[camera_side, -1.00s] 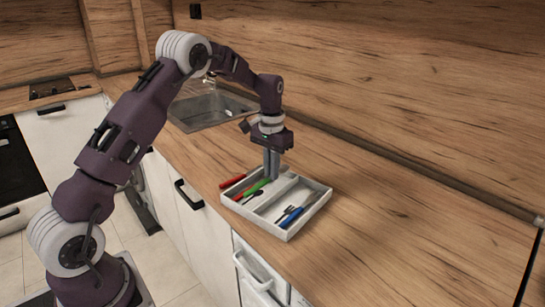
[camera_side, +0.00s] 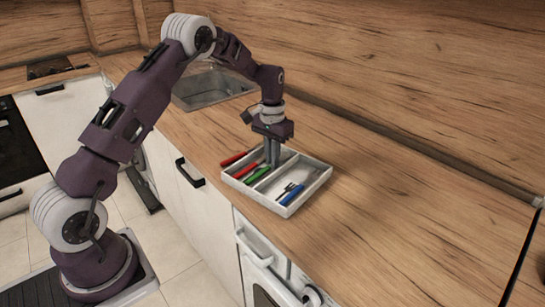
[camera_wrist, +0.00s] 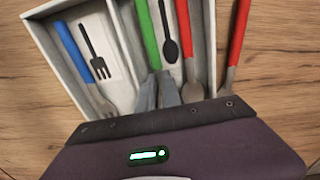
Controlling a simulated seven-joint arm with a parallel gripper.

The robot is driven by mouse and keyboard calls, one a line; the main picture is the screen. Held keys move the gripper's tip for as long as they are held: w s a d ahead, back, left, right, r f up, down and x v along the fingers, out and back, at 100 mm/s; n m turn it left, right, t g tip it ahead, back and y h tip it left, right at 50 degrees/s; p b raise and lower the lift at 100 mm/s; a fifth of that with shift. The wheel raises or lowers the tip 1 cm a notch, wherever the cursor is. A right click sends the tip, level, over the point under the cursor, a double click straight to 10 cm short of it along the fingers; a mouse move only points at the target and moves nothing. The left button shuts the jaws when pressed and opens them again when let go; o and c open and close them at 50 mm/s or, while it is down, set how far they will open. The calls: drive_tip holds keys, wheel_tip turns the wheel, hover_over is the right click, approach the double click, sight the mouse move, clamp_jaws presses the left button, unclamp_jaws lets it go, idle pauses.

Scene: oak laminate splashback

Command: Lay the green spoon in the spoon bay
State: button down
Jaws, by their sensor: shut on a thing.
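The green spoon (camera_wrist: 147,35) is held in my gripper (camera_wrist: 158,92), which is shut on it. In the side view my gripper (camera_side: 272,165) reaches down to the spoon bay of the white tray (camera_side: 288,212). The spoon's green handle (camera_side: 258,174) is low over that bay. In the wrist view the handle runs beside the divider, left of the dark spoon mark (camera_wrist: 168,30) on the bay floor. The spoon's bowl is hidden by the fingers. I cannot tell whether the spoon touches the floor. A red-handled spoon (camera_wrist: 186,40) lies in the same bay, right of the mark.
A blue-handled fork (camera_wrist: 72,52) lies in the other bay, beside a dark fork mark (camera_wrist: 95,50). Another red-handled utensil (camera_wrist: 238,35) lies on the counter just outside the tray. The counter (camera_side: 400,210) right of the tray is clear. A sink (camera_side: 212,88) is behind.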

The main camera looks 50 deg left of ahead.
drive_tip(key=shift+f, duration=0.35)
drive_tip(key=c, duration=1.5)
unclamp_jaws()
drive_tip(key=shift+o, duration=0.2)
wheel_tip(320, 180, up, 7)
